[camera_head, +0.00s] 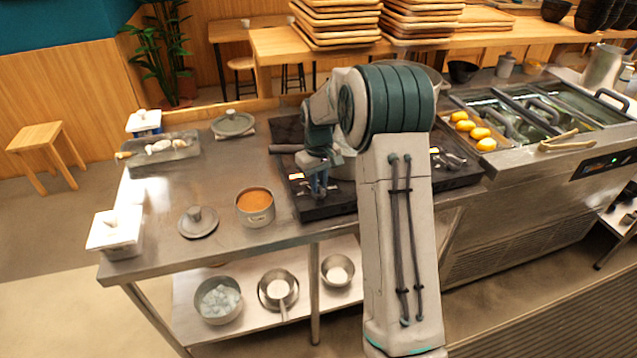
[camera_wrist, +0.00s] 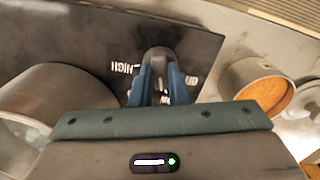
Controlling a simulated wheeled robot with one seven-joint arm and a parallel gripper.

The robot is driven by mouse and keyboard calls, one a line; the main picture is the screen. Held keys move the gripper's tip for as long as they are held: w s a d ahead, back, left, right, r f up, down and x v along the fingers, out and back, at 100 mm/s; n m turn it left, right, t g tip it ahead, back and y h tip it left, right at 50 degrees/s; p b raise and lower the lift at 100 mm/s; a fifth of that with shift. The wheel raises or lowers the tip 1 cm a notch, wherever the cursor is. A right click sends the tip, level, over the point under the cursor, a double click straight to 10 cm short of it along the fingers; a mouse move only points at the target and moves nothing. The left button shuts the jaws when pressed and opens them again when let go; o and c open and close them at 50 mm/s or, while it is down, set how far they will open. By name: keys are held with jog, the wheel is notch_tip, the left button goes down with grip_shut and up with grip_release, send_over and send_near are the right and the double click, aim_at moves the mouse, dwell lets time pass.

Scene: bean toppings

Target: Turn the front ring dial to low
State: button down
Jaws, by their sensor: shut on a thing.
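The dial (camera_wrist: 158,55) is a grey knob on the dark cooktop (camera_wrist: 90,30). My gripper (camera_wrist: 161,84) has its blue fingers on both sides of the knob and is shut on it. White lettering reading HIGH (camera_wrist: 122,68) shows left of the knob. More white lettering (camera_wrist: 191,77) shows to its right, partly hidden by a finger. In the head view my gripper (camera_head: 319,190) points down at the front left of the cooktop (camera_head: 330,208), and it hides the dial there.
A metal pot (camera_wrist: 45,95) stands close left of my gripper in the wrist view. A pot of orange food (camera_head: 255,206) and a grey lid (camera_head: 198,222) stand left of the cooktop. A fryer (camera_head: 540,140) with yellow items (camera_head: 465,125) is to the right.

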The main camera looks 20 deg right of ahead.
jog(key=shift+r+n, duration=0.1)
jog(key=shift+n, duration=0.5)
jog(key=c, duration=1.4)
grip_release()
notch_tip(320, 180, up, 14)
jog(key=b, duration=0.1)
